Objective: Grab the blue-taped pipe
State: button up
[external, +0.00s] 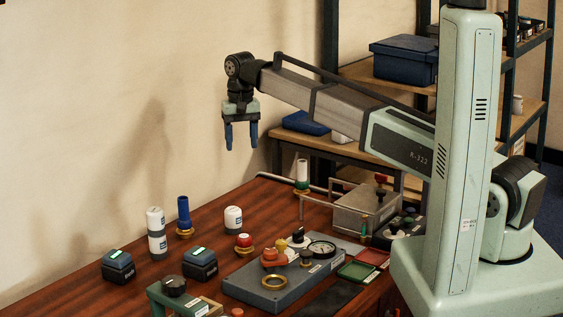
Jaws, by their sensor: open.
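The blue-taped pipe appears to be the upright blue cylinder (184,212) in a brass-coloured base on the left part of the wooden table. It stands just right of two stacked white canisters. My gripper (241,138) points straight down with its two blue fingers apart, open and empty. It hangs well above the table, above and to the right of the blue pipe in the picture, and touches nothing. The depth between them is hard to judge from this one view.
Stacked white canisters (156,232) stand left of the pipe, and another white canister (233,219) to its right. A red-topped fitting (244,243) and dark boxes (118,266) stand nearer. A grey manifold block (262,292) is front centre. A green-and-white pipe (302,174) stands farther back.

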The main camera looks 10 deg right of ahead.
jog(key=w+d+m, duration=0.2)
jog(key=w+d, duration=0.1)
jog(key=d, duration=0.9)
jog(key=n, duration=0.8)
send_over(348, 184)
notch_tip(348, 184, down, 2)
jog(key=n, duration=1)
jog(key=shift+f, duration=7.15)
